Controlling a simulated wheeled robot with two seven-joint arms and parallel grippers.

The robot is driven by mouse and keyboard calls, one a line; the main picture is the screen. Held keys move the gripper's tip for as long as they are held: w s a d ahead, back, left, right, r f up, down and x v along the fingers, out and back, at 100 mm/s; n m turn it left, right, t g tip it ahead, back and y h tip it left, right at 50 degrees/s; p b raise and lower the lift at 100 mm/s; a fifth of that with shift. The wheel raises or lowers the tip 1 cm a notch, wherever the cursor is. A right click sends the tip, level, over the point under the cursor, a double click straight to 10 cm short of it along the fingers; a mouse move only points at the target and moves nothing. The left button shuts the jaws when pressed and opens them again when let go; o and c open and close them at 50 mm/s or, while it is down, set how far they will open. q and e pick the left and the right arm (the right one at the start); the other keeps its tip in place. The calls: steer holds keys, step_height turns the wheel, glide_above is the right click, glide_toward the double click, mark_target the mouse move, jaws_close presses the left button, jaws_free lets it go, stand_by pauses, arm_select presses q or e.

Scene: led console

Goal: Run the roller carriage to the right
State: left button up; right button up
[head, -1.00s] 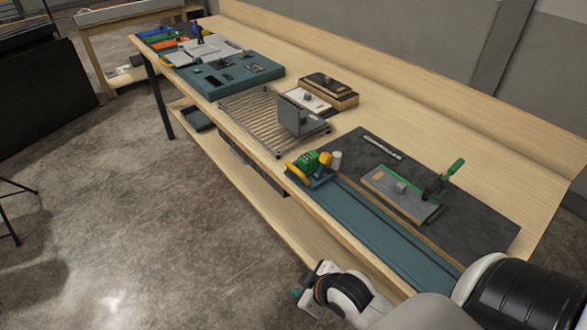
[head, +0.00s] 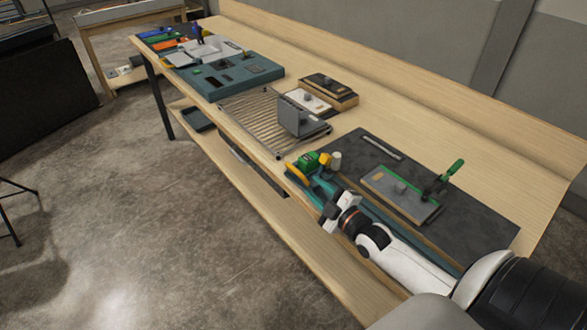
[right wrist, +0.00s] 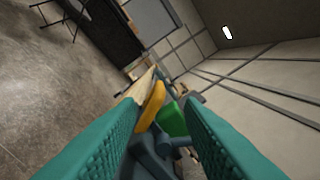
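A carriage with a green block (head: 309,161) and a yellow handle (head: 297,173) sits at the left end of a long teal track (head: 360,196) along the table's front edge. I take it for the roller carriage. My right gripper (head: 329,207) is just right of the carriage, pointing toward it, and partly hides the track. In the right wrist view, its teal fingers (right wrist: 160,118) are spread apart. The yellow handle (right wrist: 151,104) and green block (right wrist: 173,119) show in the gap, beyond the fingertips. No grip on them is visible. My left gripper is out of view.
A dark mat (head: 460,215) behind the track holds a grey plate with a green-handled clamp (head: 445,178). A teal panel (head: 245,72) lies farther left.

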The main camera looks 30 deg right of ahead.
mark_target(299, 174)
steer(key=w, duration=0.7)
steer(key=w+p, duration=0.1)
steer(key=w, duration=0.2)
steer(key=shift+w+a, duration=0.15)
steer(key=shift+a, duration=0.2)
jaws_close()
